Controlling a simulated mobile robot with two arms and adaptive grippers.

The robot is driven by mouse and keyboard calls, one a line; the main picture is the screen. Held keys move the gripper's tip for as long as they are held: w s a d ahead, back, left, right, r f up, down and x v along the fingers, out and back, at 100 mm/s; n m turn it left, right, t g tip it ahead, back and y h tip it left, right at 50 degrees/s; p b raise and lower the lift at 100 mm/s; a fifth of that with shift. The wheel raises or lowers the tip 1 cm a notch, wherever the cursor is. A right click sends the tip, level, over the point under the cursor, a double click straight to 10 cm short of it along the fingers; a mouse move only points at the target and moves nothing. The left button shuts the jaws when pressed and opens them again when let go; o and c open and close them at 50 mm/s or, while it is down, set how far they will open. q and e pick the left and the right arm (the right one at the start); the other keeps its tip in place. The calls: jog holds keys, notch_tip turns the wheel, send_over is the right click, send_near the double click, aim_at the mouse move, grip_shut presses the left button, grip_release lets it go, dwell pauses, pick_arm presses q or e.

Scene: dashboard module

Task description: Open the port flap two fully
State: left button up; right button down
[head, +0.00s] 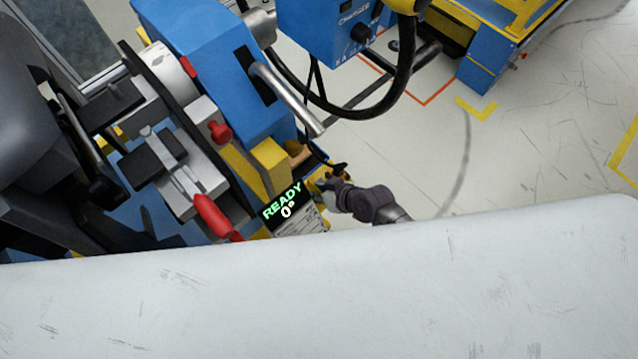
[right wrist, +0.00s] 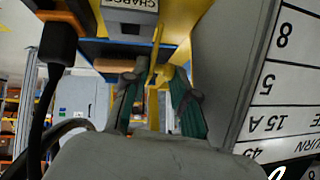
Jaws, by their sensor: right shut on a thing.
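My right gripper (head: 330,182) is at the right side of the blue machine, beside a small panel reading "READY 0°" (head: 286,205). In the right wrist view my right gripper (right wrist: 156,84) has its two green-padded fingers on either side of a thin yellow piece (right wrist: 153,66), and it is shut on it. I cannot tell for sure whether this piece is port flap two, nor how far the flap is open. A grey block labelled "CHARGE" (right wrist: 130,8) is just beyond the fingers. My left gripper is not in view.
The blue machine (head: 205,50) has a red-handled lever (head: 212,215) and a metal bar (head: 287,98). A blue charger box (head: 335,30) with a black cable hangs above. A numbered panel (right wrist: 285,85) stands close right of the fingers. Open floor (head: 540,130) lies to the right.

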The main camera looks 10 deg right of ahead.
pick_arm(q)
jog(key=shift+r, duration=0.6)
pick_arm(e)
jog(key=shift+s+a+h, duration=0.2)
jog(key=shift+a+h, duration=0.05)
jog(key=shift+h, duration=0.05)
jog(key=c, duration=1)
grip_release()
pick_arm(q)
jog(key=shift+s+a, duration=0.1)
